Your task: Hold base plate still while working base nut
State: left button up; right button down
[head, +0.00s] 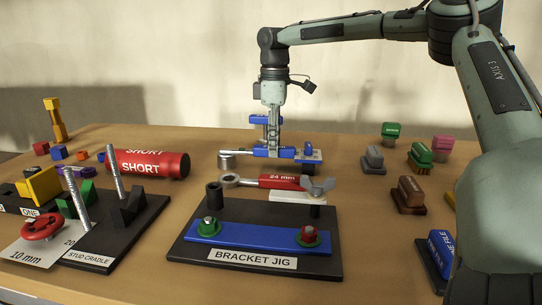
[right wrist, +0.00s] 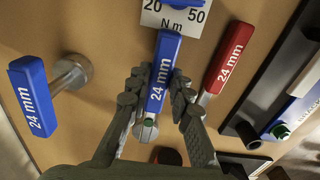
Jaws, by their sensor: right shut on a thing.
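My right gripper (head: 272,141) points down over the table behind the jig. In the right wrist view its fingers (right wrist: 160,95) are shut around the handle of a blue 24 mm wrench (right wrist: 163,72); its round head shows below the fingers. I cannot tell whether the wrench touches the table. The blue plate (head: 258,236) lies on the black bracket jig (head: 195,263) in front. A green flanged nut (head: 208,227) sits at its left end and a red nut on a green washer (head: 308,235) at its right. Which is the base nut is unclear. My left gripper is out of view.
A red 24 mm wrench (head: 280,181) lies between gripper and jig. Another blue-handled 24 mm tool (right wrist: 32,95) lies on the far side. A red SHORT cylinder (head: 150,163) and the stud cradle (head: 95,255) with upright studs are left. Several coloured blocks (head: 408,193) stand right.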

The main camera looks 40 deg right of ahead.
jog(key=shift+r, duration=0.2)
jog(key=shift+r, duration=3.35)
